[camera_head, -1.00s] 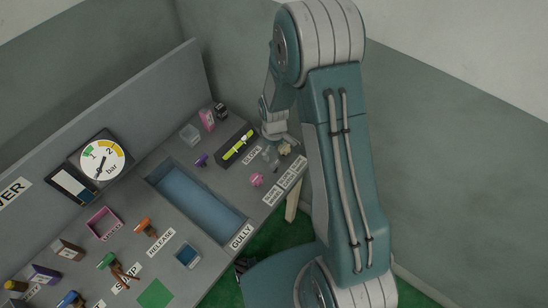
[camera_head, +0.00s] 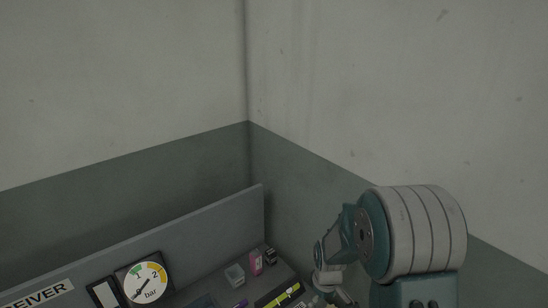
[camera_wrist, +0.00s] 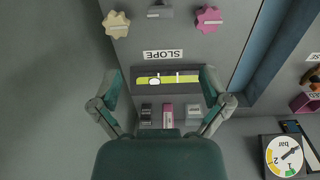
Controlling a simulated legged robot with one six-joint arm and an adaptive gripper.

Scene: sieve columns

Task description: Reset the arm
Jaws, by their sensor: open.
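My gripper (camera_wrist: 159,95) is open and empty in the wrist view, with its two fingers spread on either side of the yellow-green level vial (camera_wrist: 168,79) by the SLOPE label (camera_wrist: 164,56). No object is between the fingertips in contact that I can see. In the head view my arm (camera_head: 415,235) stands at the lower right, and the gripper end is low and partly cut off by the bottom edge. The level vial (camera_head: 284,295) shows just left of it.
A bench with a grey back panel (camera_head: 190,245) fills the lower left, carrying a pressure gauge (camera_head: 147,281). The wrist view shows a cream knob (camera_wrist: 116,24), a pink knob (camera_wrist: 208,19), small dark and pink blocks (camera_wrist: 167,114) and the blue gully (camera_wrist: 262,50). Walls meet in a corner behind.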

